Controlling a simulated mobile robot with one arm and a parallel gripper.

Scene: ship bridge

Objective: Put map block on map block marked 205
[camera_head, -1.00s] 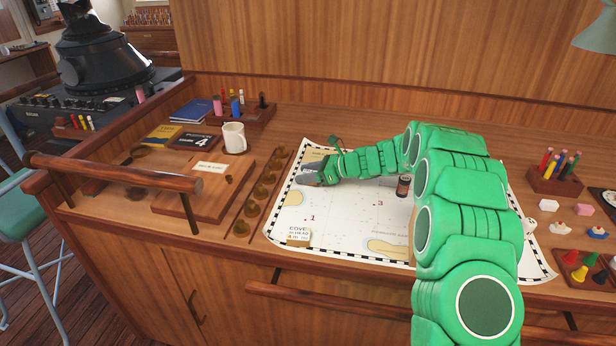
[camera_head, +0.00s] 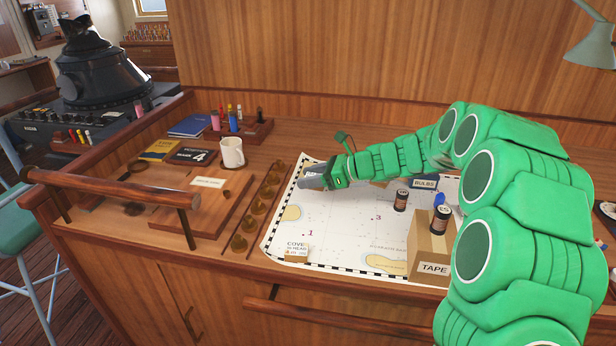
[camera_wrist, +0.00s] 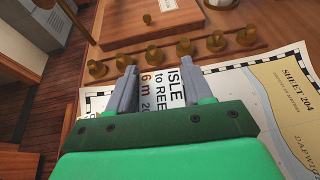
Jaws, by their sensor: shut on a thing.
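My gripper (camera_head: 316,183) is at the left part of the chart, near its back left corner. In the wrist view its two grey fingers (camera_wrist: 158,90) are shut on a white map block (camera_wrist: 174,82) with the printing "ISLE to REE…" and a red "6 m". The number after it is cut off at "20". Another map block (camera_head: 296,251), marked "COVE to HEAD", lies at the chart's front left corner; its small number is unreadable. The chart (camera_head: 335,240) carries red numbers 1 and 3. I see no clear mark 205.
A cardboard box labelled TAPE (camera_head: 432,246) stands on the chart's right, with a dark can (camera_head: 441,220) on it. Another can (camera_head: 401,201) stands behind. A row of brass weights (camera_head: 258,209) runs along the chart's left. A white mug (camera_head: 232,152) stands farther left.

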